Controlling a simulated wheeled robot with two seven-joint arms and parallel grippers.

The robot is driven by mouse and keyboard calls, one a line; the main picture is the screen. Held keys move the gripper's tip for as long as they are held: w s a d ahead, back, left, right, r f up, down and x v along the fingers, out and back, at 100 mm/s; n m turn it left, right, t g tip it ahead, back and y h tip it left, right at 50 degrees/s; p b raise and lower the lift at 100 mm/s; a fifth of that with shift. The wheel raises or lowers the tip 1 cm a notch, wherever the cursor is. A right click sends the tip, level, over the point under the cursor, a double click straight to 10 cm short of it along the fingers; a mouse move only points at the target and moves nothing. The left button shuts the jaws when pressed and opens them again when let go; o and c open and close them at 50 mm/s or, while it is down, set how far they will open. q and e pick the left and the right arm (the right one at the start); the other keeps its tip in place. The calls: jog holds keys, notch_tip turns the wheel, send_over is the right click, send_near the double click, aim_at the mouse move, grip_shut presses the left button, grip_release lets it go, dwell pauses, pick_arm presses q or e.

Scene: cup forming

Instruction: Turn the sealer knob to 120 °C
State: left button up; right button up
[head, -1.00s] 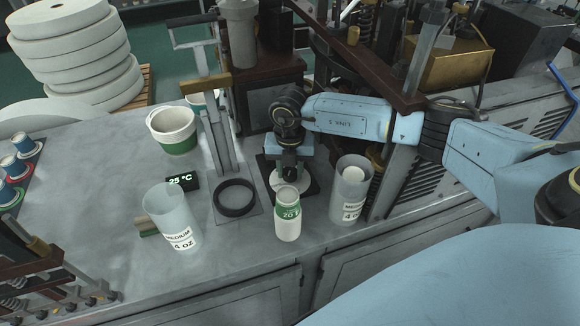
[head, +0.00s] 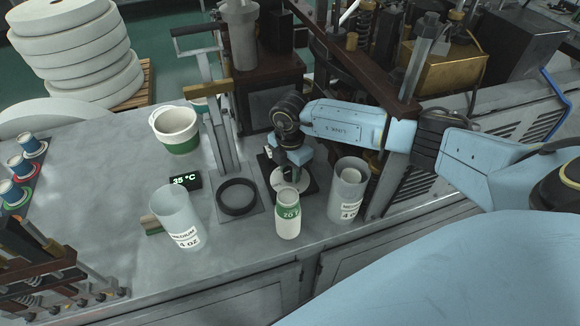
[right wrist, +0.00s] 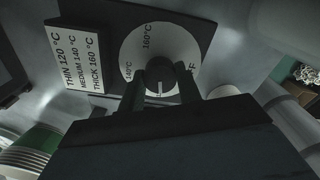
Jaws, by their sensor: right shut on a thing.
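The sealer's white dial (right wrist: 185,45) shows in the right wrist view, with 160 °C and 140 °C marks and a partly hidden mark at its right. Its dark knob (right wrist: 160,88) with a white pointer line sits between the fingers of my right gripper (right wrist: 163,80), which is shut on it. The 120 °C mark on the dial is hidden. In the head view my right gripper (head: 290,165) reaches down over the dial (head: 277,180). The temperature display (head: 186,180) reads 35 °C. My left gripper is out of view.
A sign (right wrist: 80,62) beside the dial lists THIN 120 °C, MEDIUM 140 °C, THICK 160 °C. Close in front stand a green-labelled white container (head: 288,222), a clear cup tube (head: 347,185) and another tube (head: 178,220). A black ring (head: 237,198) lies to the left.

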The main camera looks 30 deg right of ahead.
aim_at(290, 171)
dwell(0.3)
jog(key=o, duration=1)
notch_tip(290, 171, up, 14)
jog(key=b, duration=0.1)
jog(key=shift+f+b, duration=0.25)
jog(key=shift+b, duration=0.05)
